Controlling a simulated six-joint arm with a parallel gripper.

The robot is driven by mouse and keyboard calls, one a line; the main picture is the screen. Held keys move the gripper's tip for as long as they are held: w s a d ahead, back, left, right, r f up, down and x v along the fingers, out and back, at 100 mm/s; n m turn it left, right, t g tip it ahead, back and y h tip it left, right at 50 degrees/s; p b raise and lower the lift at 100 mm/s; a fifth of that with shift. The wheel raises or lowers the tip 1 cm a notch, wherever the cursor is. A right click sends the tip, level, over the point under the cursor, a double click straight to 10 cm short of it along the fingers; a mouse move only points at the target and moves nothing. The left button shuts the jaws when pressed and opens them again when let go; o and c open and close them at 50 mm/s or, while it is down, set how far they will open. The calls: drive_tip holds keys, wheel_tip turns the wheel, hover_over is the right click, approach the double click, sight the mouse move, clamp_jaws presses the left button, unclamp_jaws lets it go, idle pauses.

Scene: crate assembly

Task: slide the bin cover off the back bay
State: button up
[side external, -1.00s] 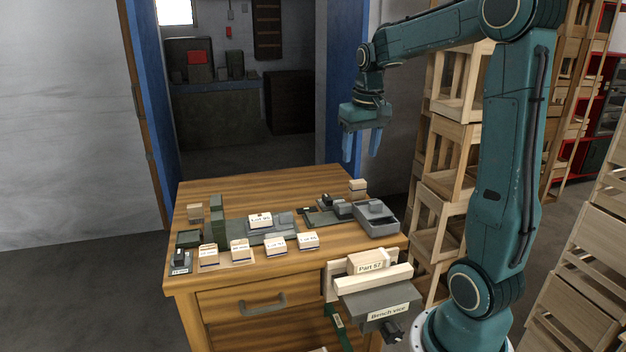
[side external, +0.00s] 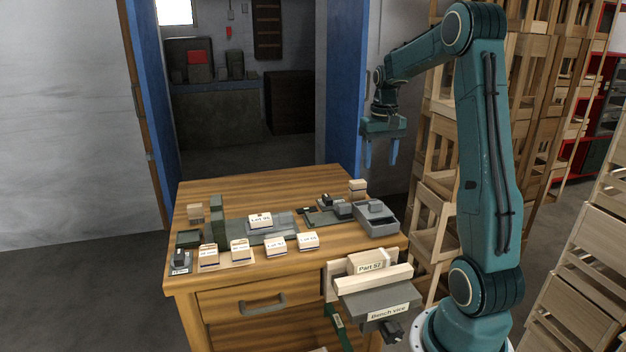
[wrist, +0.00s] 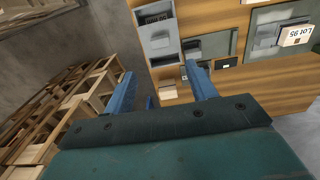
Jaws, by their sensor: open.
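The grey bin (side external: 378,224) sits at the right end of the wooden bench. A grey cover with a small raised grip (side external: 376,208) lies over its back bay; the front bay looks open. In the wrist view the bin (wrist: 170,58) shows at top centre, with the cover (wrist: 160,40) on one bay and a dark, labelled open bay above it. My gripper (side external: 380,158) is open and empty, its blue fingers pointing down. It hangs well above the bench, over or behind the bin's end, and touches nothing.
Dark fixtures and blocks (side external: 338,208) stand left of the bin, with a pale block (side external: 357,186) behind it. Labelled blocks (side external: 261,220) and a green post (side external: 217,207) fill the bench's left. A vice (side external: 374,292) holds a block at the front. Wooden crates (side external: 440,180) are stacked at right.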

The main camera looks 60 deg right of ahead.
sight(376, 202)
wheel_tip(376, 202, down, 13)
drive_tip(key=shift+r, duration=0.15)
idle(0.4)
